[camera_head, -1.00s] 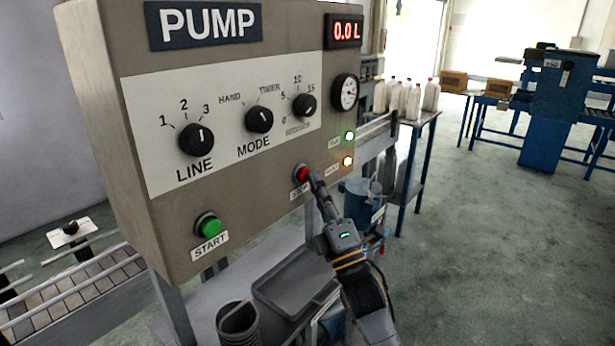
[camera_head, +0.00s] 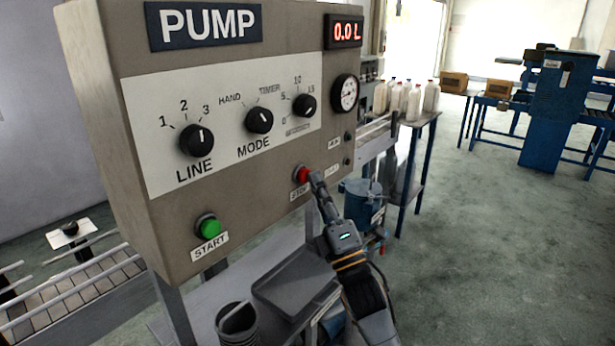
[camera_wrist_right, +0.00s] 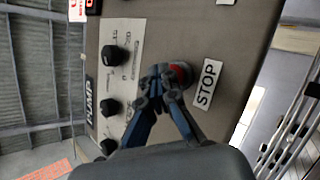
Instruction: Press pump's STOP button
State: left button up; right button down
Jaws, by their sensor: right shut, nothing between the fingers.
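The pump panel (camera_head: 260,190) is a grey-beige box with a PUMP sign. Its red STOP button (camera_head: 302,174) sits low on the right of the face, with a partly hidden label under it. My right gripper (camera_head: 315,178) is shut and empty, with its fingertips at the red button. In the right wrist view the closed fingertips (camera_wrist_right: 163,72) overlap the left side of the red button (camera_wrist_right: 181,74), beside the STOP label (camera_wrist_right: 207,84). They appear to touch it; how far it is pressed I cannot tell. My left gripper is not in view.
The green START button (camera_head: 207,226) is at lower left of the panel. The display (camera_head: 344,31) reads 0.0 L. Two small lamps (camera_head: 348,136) on the right are dark. A grey tray (camera_head: 295,280) and a dark cylindrical container (camera_head: 237,322) are below. Open floor lies right.

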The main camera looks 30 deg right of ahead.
jog(key=shift+s+d, duration=0.2)
jog(key=shift+s, duration=0.4)
jog(key=shift+s+d, duration=0.35)
jog(key=shift+s, duration=0.45)
jog(key=shift+s+d, duration=0.3)
jog(key=shift+s, duration=0.45)
jog(key=shift+s+d, duration=0.35)
jog(key=shift+s, duration=0.45)
